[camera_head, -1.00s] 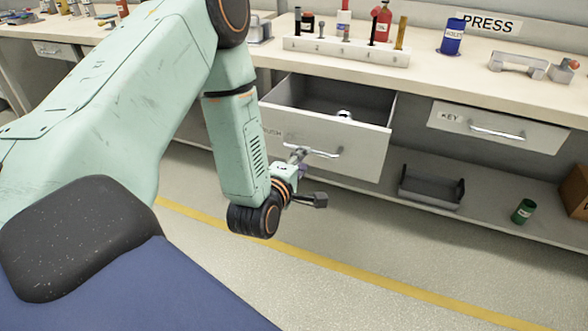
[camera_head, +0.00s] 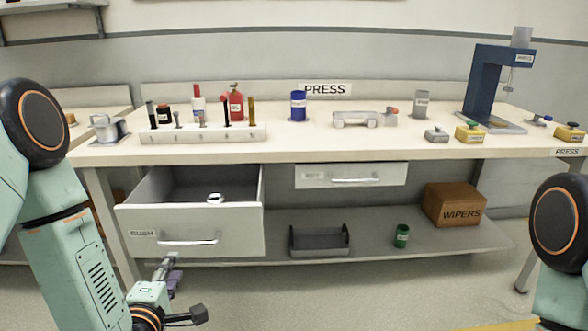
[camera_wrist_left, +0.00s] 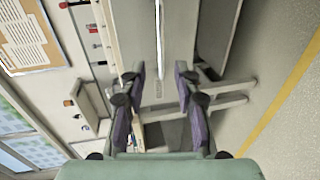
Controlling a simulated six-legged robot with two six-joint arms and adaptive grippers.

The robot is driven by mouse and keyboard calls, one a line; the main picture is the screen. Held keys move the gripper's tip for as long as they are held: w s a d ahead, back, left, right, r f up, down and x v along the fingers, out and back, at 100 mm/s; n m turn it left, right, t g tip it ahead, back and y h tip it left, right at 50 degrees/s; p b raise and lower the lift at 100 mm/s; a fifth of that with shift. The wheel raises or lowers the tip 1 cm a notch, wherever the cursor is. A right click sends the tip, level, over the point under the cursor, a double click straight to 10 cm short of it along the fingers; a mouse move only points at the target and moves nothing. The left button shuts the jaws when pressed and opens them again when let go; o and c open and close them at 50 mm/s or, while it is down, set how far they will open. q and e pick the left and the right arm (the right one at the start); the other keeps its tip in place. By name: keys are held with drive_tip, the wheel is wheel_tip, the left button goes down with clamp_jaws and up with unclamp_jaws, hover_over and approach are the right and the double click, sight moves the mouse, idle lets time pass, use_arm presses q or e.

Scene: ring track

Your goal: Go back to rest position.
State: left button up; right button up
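My left gripper (camera_head: 168,272) is in front of and below the open drawer labelled BUSH (camera_head: 145,214) at the left in the head view. In the left wrist view the gripper (camera_wrist_left: 160,75) has its two purple-lined fingers apart with nothing held between them. The drawer's silver handle (camera_head: 190,240) is just above the gripper in the head view. The same handle (camera_wrist_left: 160,35) shows beyond the fingertips in the wrist view, apart from them.
The workbench (camera_head: 300,148) carries a tool rack (camera_head: 190,134), a blue can (camera_head: 298,106) and a blue press (camera_head: 486,85). A closed drawer (camera_head: 350,175) is in the middle. The lower shelf holds a grey tray (camera_head: 318,252), a green can (camera_head: 402,236) and a WIPERS box (camera_head: 455,205).

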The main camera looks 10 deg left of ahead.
use_arm(q)
drive_tip(key=s+d+f+m+g+h+p, duration=0.25)
drive_tip(key=s+d+f+m+g, duration=0.45)
drive_tip(key=s+f+m, duration=0.5)
drive_tip(key=s+d+m+g+p, duration=0.1)
drive_tip(key=s+m+g, duration=0.3)
drive_tip(key=s, duration=0.4)
drive_tip(key=s+d+m+g+h+p, duration=0.1)
drive_tip(key=s+m+g+p, duration=0.3)
drive_tip(key=s, duration=0.5)
drive_tip(key=shift+s+d+f, duration=0.15)
drive_tip(key=shift+d+f, duration=0.3)
drive_tip(key=shift+d, duration=0.2)
